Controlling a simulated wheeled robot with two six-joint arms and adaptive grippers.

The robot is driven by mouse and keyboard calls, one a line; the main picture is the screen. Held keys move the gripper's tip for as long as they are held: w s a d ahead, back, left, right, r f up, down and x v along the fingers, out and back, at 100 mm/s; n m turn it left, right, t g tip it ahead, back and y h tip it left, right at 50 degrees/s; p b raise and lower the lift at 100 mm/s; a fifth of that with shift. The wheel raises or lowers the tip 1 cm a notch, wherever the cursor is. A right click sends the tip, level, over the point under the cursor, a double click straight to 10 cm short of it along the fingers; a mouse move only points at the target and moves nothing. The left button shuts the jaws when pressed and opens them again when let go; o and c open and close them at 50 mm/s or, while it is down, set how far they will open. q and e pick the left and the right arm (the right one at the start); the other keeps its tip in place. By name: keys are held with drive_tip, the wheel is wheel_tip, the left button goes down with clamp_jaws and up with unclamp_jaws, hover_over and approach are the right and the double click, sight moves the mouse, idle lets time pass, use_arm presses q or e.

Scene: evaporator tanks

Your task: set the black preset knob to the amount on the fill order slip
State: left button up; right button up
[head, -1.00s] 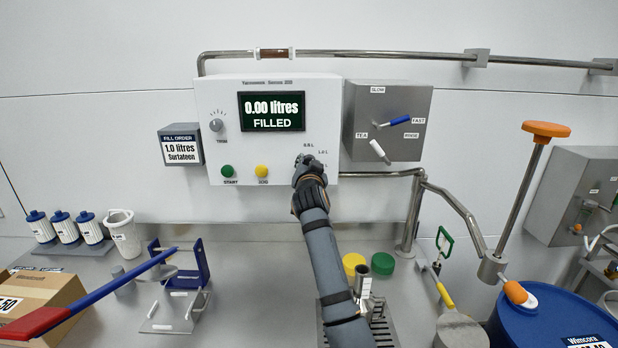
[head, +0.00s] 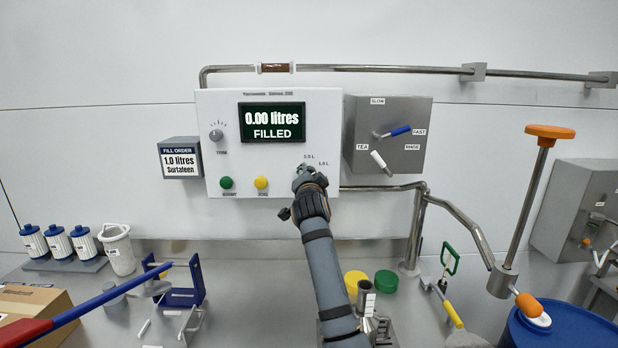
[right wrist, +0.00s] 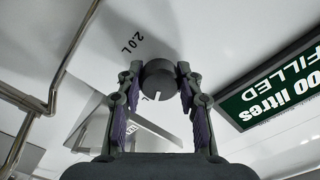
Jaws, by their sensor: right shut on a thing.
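The fill order slip (head: 181,162) on a grey box at the left reads 1.0 litres Surtafeen. The black preset knob (right wrist: 158,76) is on the white panel (head: 225,110), and my right gripper covers most of it in the head view. My right gripper (head: 303,174) is shut on the knob, with one finger on each side in the right wrist view (right wrist: 158,92). A white pointer mark shows on the knob there. A 2.0 L label is beside it; another label is partly hidden by the knob. The display (head: 272,121) reads 0.00 litres FILLED. My left gripper is out of view.
A grey lever box (head: 385,150) is close on the right, with a pipe (head: 380,188) below. The counter below holds several items.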

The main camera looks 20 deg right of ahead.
drive_tip(key=o, duration=1.2)
drive_tip(key=v, duration=0.7)
drive_tip(key=shift+s, duration=0.25)
